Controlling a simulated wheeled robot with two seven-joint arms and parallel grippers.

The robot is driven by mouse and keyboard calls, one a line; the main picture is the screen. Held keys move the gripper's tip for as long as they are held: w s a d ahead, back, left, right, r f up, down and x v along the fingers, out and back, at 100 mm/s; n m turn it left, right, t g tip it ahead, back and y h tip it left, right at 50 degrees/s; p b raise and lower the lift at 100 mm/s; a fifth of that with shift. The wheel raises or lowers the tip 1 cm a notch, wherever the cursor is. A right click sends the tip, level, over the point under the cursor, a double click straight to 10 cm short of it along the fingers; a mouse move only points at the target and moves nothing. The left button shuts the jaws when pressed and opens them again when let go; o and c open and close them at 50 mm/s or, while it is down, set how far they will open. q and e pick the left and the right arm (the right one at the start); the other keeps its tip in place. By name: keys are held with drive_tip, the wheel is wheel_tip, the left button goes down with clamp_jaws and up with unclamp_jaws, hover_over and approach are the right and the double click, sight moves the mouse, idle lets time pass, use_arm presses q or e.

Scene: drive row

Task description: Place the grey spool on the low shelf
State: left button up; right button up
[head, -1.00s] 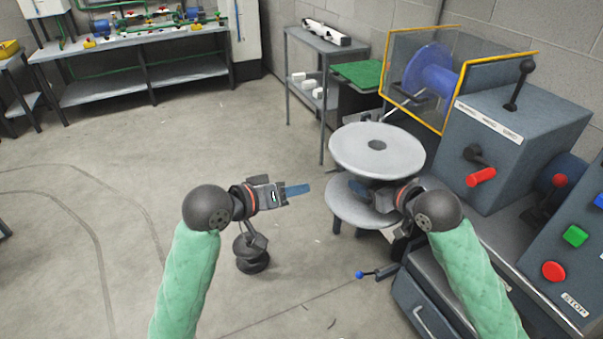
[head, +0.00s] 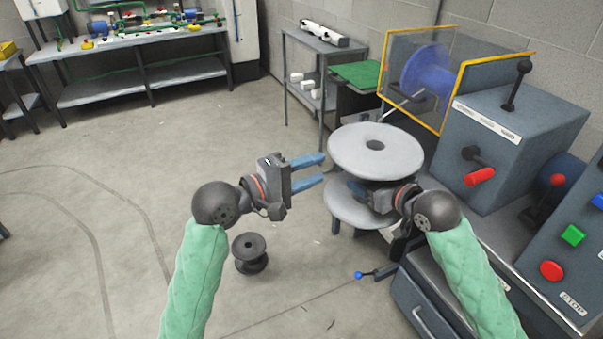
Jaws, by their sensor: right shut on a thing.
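The grey spool (head: 374,150) has two wide pale flanges, the upper one with a dark centre hole. It is held up at the right, its flanges roughly level. My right gripper (head: 356,188) is between the flanges and shut on the spool; its fingertips are largely hidden. My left gripper (head: 312,171) is open and empty, its two blue fingers apart and pointing right, close to the left side of the spool. A grey rack (head: 322,42) stands behind, and its low shelf (head: 303,94) carries several white blocks.
A small dark spool (head: 250,254) stands on the floor below my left arm. A machine (head: 515,130) with a yellow-framed guard (head: 459,95) and levers fills the right side. A bench (head: 140,88) stands at the back left. The floor in the left middle is clear.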

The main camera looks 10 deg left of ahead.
sight(350, 153)
use_arm(q)
drive_tip(key=x, duration=0.9)
drive_tip(key=shift+w+d, duration=0.2)
clamp_jaws()
use_arm(e)
drive_tip(key=shift+r, duration=0.1)
drive_tip(key=o, duration=1.4)
